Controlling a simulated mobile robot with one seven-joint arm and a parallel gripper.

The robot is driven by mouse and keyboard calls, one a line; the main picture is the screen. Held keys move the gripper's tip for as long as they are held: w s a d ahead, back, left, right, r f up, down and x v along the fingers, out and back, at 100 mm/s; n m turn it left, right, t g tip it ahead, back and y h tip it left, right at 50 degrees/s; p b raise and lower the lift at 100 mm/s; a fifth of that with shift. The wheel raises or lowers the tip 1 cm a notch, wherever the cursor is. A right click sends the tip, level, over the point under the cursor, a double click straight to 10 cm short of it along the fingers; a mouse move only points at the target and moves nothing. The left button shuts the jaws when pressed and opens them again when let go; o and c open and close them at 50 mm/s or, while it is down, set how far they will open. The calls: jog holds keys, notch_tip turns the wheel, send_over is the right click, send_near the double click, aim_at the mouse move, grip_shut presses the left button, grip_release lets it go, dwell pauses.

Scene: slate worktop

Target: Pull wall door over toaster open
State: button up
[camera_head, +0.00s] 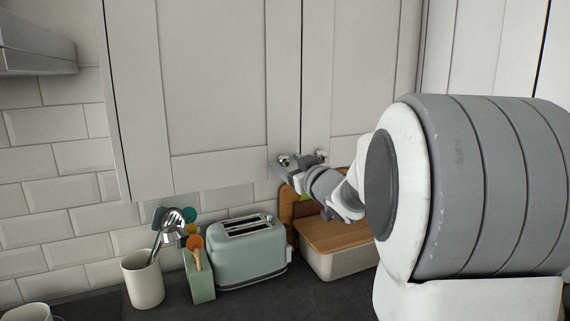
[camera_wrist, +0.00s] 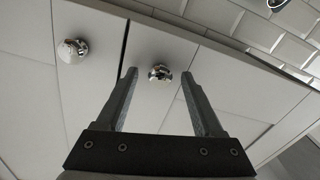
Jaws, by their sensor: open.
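The wall door over the toaster is a pale grey framed panel (camera_head: 215,80) at upper left in the head view, and it looks closed. Its round chrome knob (camera_wrist: 160,73) shows between my gripper's fingertips in the wrist view. My gripper (camera_head: 285,167) is at the door's lower right corner, with its fingers open on either side of the knob (camera_wrist: 158,76). I cannot tell whether either finger touches it. The sage green toaster (camera_head: 245,253) stands on the worktop below the door.
The neighbouring door (camera_head: 350,70) has its own chrome knob (camera_wrist: 72,50) close by. Below stand a utensil crock (camera_head: 143,280), a green holder (camera_head: 199,281) and a wood-lidded bin (camera_head: 335,262). A range hood (camera_head: 35,50) is at far left. My arm hides the right side.

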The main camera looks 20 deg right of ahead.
grip_shut()
jog(key=shift+r, duration=0.1)
dwell(1.2)
